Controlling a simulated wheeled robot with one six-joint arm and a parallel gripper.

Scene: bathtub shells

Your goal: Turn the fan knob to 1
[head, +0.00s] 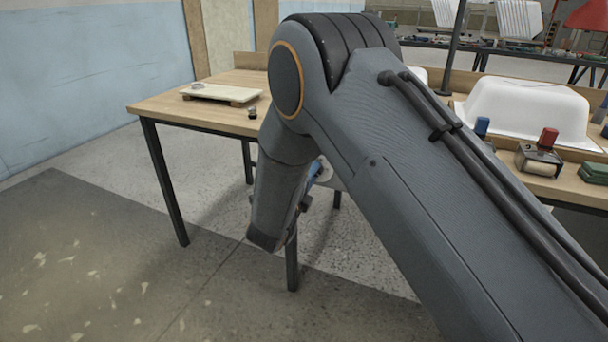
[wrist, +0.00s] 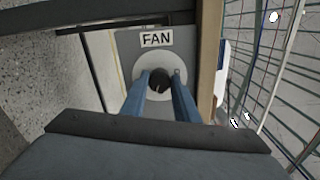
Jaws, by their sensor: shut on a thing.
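In the wrist view, a dark round fan knob (wrist: 159,82) sits at the centre of a pale round dial (wrist: 152,69) on a grey panel (wrist: 128,43). A white label reading FAN (wrist: 157,38) is above the dial. My gripper (wrist: 160,84) has its two blue fingers on either side of the knob, shut on it. Marks on the dial are too small to read, so the knob's setting cannot be told. In the head view, my arm hides most of the panel and the knob.
A wooden table (head: 160,105) with dark legs bears a pale board (head: 222,93) and a small dark item (head: 252,112). A white tub shell (head: 525,108) stands on the right bench. A wire mesh (wrist: 270,75) is right of the panel. The floor at left is clear.

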